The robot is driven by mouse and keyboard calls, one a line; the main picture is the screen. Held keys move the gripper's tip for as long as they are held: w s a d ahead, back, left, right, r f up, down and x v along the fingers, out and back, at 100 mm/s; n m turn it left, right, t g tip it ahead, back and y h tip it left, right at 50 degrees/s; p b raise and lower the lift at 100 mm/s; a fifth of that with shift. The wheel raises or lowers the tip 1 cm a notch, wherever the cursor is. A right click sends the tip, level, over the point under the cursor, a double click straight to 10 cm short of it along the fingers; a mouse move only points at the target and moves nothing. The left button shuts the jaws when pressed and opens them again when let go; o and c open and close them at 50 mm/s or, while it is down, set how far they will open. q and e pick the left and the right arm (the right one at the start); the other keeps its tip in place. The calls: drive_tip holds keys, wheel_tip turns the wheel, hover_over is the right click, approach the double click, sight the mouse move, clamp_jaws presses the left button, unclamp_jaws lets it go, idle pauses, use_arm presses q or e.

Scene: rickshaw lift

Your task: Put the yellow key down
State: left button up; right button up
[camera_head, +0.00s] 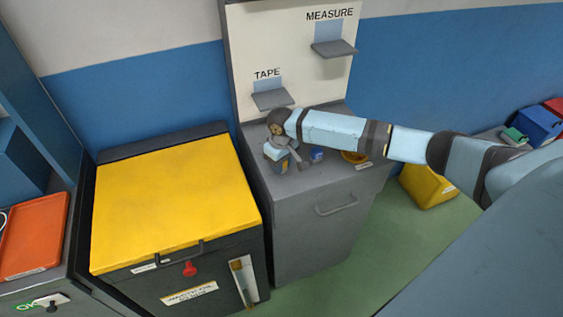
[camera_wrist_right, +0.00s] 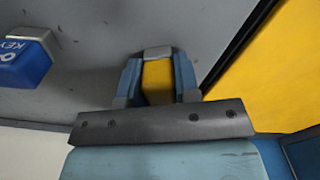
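The yellow key (camera_wrist_right: 158,82), a yellow block with a grey end, lies between the two blue-grey fingers of my right gripper (camera_wrist_right: 158,92) in the right wrist view. Both fingers touch its sides. In the head view my right gripper (camera_head: 281,158) points down, low over the left part of the grey cabinet top (camera_head: 320,179). The key is mostly hidden there, and I cannot tell whether it touches the top. A blue key (camera_wrist_right: 24,62) marked KEY is on the grey top, apart from the gripper; it also shows in the head view (camera_head: 316,153). My left gripper is out of view.
A yellow-lidded dark chest (camera_head: 175,200) stands left of the cabinet. An orange round dish (camera_head: 354,157) sits on the cabinet's right side. A back panel with TAPE shelf (camera_head: 272,99) and MEASURE shelf (camera_head: 333,48) rises behind. The front of the cabinet top is clear.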

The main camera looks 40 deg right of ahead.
drive_tip(key=o, duration=0.4)
drive_tip(key=shift+r, duration=0.1)
wheel_tip(320, 180, up, 12)
drive_tip(key=shift+b, duration=0.3)
idle(0.4)
